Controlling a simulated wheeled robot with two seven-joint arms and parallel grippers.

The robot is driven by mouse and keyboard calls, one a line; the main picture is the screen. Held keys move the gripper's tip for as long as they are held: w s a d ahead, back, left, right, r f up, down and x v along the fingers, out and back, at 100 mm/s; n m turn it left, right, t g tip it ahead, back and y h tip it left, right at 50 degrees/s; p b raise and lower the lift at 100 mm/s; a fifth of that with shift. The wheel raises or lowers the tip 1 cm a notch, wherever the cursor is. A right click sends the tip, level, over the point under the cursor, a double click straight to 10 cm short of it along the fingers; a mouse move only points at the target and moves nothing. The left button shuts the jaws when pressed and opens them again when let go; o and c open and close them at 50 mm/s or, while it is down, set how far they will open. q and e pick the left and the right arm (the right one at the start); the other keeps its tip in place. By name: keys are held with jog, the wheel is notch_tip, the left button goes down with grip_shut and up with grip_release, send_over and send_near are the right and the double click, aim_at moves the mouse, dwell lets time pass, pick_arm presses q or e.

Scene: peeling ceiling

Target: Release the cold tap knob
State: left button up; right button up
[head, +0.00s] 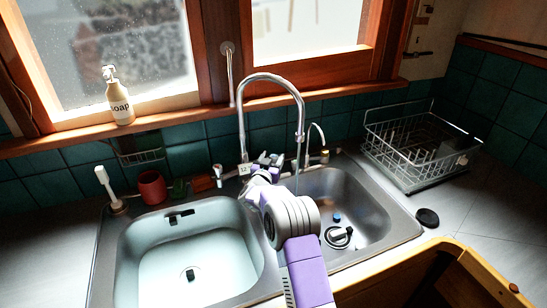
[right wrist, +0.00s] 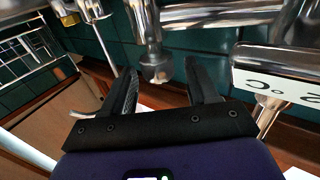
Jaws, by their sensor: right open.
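The tall chrome tap (head: 243,125) stands behind the double sink, with a white tag (head: 244,169) at its base. My right gripper (head: 268,163) reaches in from the front, over the middle of the sink, to the chrome fittings just right of that base. In the right wrist view, my right gripper (right wrist: 160,75) is open, one black finger on each side. A chrome knob-like part (right wrist: 155,62) shows between and just beyond the fingers, with gaps at its sides. I cannot tell for sure that it is the cold tap knob. My left gripper is not in view.
The left basin (head: 190,255) and right basin (head: 350,205) lie below. A small curved spout (head: 316,130) stands right of the tap. A wire dish rack (head: 420,150) is at right. A red cup (head: 152,187) and a soap bottle (head: 119,100) are at left.

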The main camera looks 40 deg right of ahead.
jog(key=v, duration=0.6)
dwell(0.3)
jog(key=d+n+t+y, duration=0.1)
jog(key=n+t+y, duration=0.2)
jog(key=y, duration=0.1)
jog(key=w+d+r+n+t+y, duration=0.1)
jog(key=d+n+t+y, duration=0.1)
jog(key=n+t+y, duration=0.1)
jog(key=w+d+r+n+t+y, duration=0.1)
jog(key=n+t+y, duration=0.2)
jog(key=y, duration=0.2)
jog(key=shift+w+d+r+t, duration=0.2)
jog(key=shift+d+t, duration=0.1)
jog(key=shift+d, duration=0.1)
jog(key=s+d+f+n+g+y, duration=0.2)
jog(key=s+f+n+y, duration=0.1)
jog(key=s+y, duration=0.1)
jog(key=shift+w+a+f, duration=0.1)
jog(key=shift+w+a, duration=0.05)
jog(key=shift+w, duration=1.8)
jog(key=shift+w+a+f, duration=0.1)
jog(key=shift+w+a, duration=0.1)
jog(key=shift+w, duration=1.75)
